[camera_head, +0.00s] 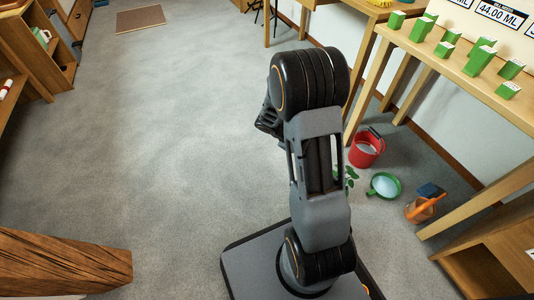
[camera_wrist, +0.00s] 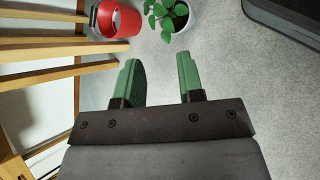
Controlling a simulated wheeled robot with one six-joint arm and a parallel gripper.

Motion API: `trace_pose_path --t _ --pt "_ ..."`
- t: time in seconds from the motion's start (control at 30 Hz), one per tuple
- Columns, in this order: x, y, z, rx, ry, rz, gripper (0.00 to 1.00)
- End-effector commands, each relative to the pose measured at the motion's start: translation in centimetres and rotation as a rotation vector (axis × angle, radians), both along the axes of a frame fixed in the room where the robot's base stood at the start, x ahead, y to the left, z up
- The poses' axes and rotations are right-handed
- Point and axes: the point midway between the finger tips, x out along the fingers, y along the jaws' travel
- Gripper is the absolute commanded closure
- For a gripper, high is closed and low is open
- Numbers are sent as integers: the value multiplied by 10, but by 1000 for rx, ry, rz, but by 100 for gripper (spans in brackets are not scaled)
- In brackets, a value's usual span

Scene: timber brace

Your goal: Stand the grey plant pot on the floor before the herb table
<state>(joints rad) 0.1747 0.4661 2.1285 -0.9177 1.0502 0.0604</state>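A leafy green plant in a pale grey-white pot (camera_wrist: 183,22) stands on the floor at the top of the wrist view. In the head view only some of its leaves (camera_head: 351,177) show, beside my arm, which hides the pot. My gripper (camera_wrist: 160,78) has its two green fingers spread apart with nothing between them; the pot lies beyond the fingertips. In the head view my gripper is mostly hidden behind my arm. A wooden table with small green boxes (camera_head: 462,62) stands at the right; I cannot tell whether it is the herb table.
A red bucket (camera_head: 365,148) stands near the plant, also in the wrist view (camera_wrist: 118,18). A green bowl-like container (camera_head: 384,185), an orange watering can (camera_head: 422,207) and a small blue item (camera_head: 430,190) are at the right. Wooden table legs stand close by.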

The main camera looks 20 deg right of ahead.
Motion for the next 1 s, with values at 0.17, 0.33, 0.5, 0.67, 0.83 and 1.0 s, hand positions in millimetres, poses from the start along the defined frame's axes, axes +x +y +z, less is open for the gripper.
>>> trace_pose_path --t 0.17,0.33,0.5,0.67,0.83,1.0 --pt "-23 66 65 201 -282 -158 65" --pt "-45 119 103 406 -496 -261 65" --pt "-62 157 126 569 -637 -321 65" --pt "-70 174 137 656 -706 -348 65" --pt "-73 180 140 686 -725 -358 65" --pt "-73 180 140 687 -725 -358 65"
